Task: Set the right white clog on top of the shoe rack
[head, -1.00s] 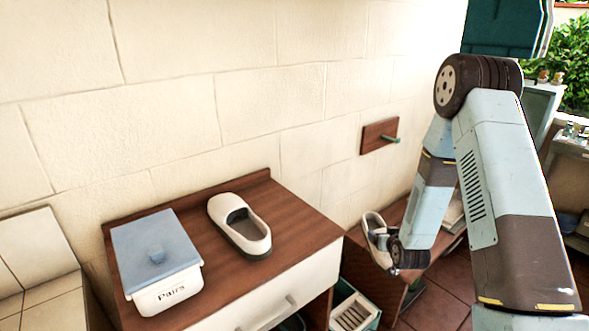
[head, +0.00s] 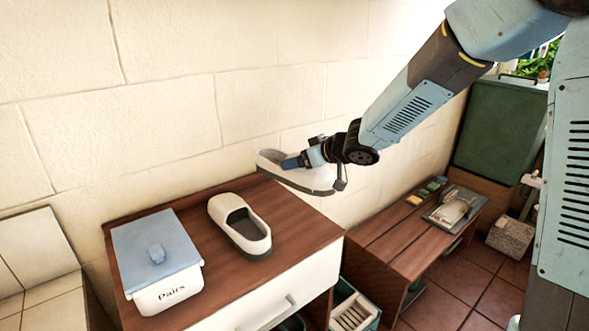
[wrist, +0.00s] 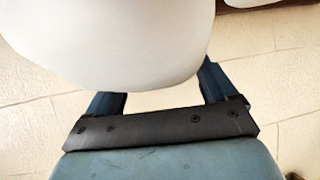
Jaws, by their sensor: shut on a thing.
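My gripper (head: 292,163) is shut on a white clog (head: 316,181) with a grey sole. It holds the clog in the air near the wall, above the back right part of the shoe rack's brown top (head: 302,228). In the wrist view the held clog (wrist: 115,40) fills the upper left and hides most of the space between the fingers. The other white clog (head: 256,233) sits upright on the rack top, left of and below the held one. Its opening faces up.
A white box labelled "Pairs" with a blue lid (head: 155,245) stands on the rack's left part. Rack top right of the standing clog is bare. A lower wooden bench (head: 395,240) with a grey tray (head: 453,208) is to the right. The stone wall (head: 170,110) rises behind.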

